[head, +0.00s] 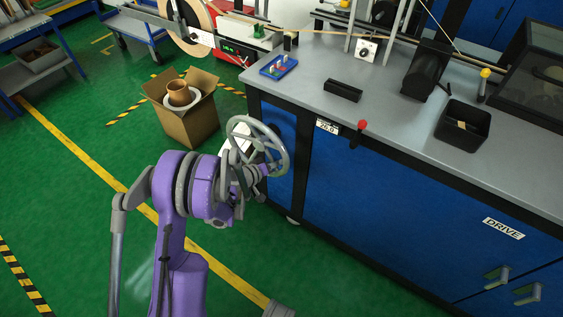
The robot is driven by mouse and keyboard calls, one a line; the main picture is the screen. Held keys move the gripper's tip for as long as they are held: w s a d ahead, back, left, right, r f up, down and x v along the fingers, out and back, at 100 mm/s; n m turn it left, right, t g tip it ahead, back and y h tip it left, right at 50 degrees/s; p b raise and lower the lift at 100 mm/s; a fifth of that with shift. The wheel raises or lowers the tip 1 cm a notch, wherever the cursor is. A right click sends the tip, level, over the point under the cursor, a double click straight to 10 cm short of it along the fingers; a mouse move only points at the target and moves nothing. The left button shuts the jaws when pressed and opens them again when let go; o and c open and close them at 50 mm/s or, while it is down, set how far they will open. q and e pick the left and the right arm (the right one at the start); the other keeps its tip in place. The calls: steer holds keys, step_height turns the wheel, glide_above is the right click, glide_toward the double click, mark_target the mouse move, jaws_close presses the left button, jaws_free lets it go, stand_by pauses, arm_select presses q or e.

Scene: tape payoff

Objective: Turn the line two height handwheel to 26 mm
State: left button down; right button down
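The grey spoked handwheel (270,139) stands out from the left end of the blue machine cabinet, tilted in the head view. A small white number plate (327,126) on the cabinet's top edge right of it seems to read 25.0, but the digits are small. My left gripper (252,182), on the purple arm, is at the wheel's lower left side. The wrist and wheel overlap there, so the fingers are mostly hidden. I cannot tell whether they touch the rim or are open or shut. My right gripper is not in view.
A red-knobbed lever (362,126) stands by the number plate. The grey bench top (390,120) carries a black block (343,90) and a black bin (463,126).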

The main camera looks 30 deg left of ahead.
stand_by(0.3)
arm_select(q)
steer(key=c, duration=0.8)
jaws_free()
steer(key=p+v, duration=0.1)
steer(key=v, duration=1)
steer(key=shift+p, duration=0.3)
